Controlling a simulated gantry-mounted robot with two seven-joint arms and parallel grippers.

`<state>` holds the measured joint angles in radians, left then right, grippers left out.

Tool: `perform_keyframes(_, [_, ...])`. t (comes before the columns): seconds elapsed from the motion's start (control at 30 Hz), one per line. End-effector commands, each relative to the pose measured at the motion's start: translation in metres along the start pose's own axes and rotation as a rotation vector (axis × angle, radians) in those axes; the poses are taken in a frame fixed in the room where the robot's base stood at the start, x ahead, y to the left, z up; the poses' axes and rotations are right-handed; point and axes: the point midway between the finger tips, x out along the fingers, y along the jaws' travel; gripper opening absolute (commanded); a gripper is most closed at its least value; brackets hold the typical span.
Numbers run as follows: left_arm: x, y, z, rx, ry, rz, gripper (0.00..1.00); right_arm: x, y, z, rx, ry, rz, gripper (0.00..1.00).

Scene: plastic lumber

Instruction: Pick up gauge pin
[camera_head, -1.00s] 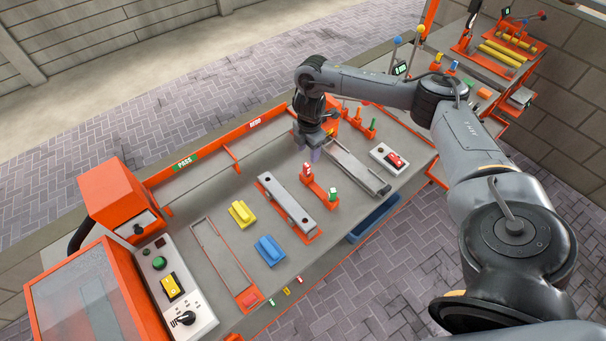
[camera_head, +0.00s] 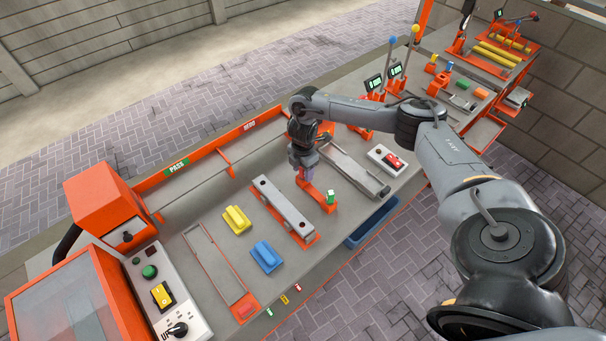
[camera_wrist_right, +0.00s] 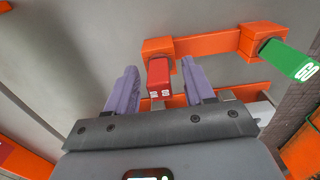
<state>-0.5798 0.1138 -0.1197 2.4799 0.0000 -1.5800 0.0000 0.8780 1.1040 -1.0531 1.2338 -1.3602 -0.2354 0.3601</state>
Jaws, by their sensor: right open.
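An orange gauge stand (camera_head: 316,190) holds two gauge pins, one with a green GO handle (camera_head: 331,197) and one with a red handle (camera_wrist_right: 159,78). My right gripper (camera_head: 304,169) is over the red-handled end of the stand in the head view, mostly hiding that handle. In the right wrist view, my right gripper (camera_wrist_right: 158,88) is open, with its two purple fingers on either side of the red handle. A gap shows on both sides of the handle. The green GO handle (camera_wrist_right: 290,62) is to the right, outside the fingers. My left gripper is not in view.
A grey bar on an orange base (camera_head: 285,207) lies left of the stand, and a grey rail (camera_head: 352,168) lies to its right. Yellow (camera_head: 236,219) and blue (camera_head: 265,256) blocks are farther left. A blue bin (camera_head: 371,223) hangs at the bench's front edge.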

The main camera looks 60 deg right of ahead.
Motion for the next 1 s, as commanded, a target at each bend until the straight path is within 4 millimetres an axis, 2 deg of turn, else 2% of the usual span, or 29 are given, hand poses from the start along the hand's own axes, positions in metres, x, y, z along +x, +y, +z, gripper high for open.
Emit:
perform_keyframes(0.3, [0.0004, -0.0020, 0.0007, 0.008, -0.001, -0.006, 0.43, 0.0052, -0.0003, 0.0002, 0.000, 0.000, 0.000, 0.53])
perform_keyframes(0.37, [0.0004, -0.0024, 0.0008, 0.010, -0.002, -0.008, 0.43, 0.0052, -0.0003, 0.0002, 0.000, 0.000, 0.000, 0.46])
perform_keyframes(0.67, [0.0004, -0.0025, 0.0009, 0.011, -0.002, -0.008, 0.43, 0.0049, -0.0002, 0.0001, 0.000, 0.000, 0.000, 0.00])
perform_keyframes(1.0, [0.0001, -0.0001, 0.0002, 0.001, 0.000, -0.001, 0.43, 0.0027, 0.0000, 0.0001, 0.000, 0.000, 0.000, 0.00])
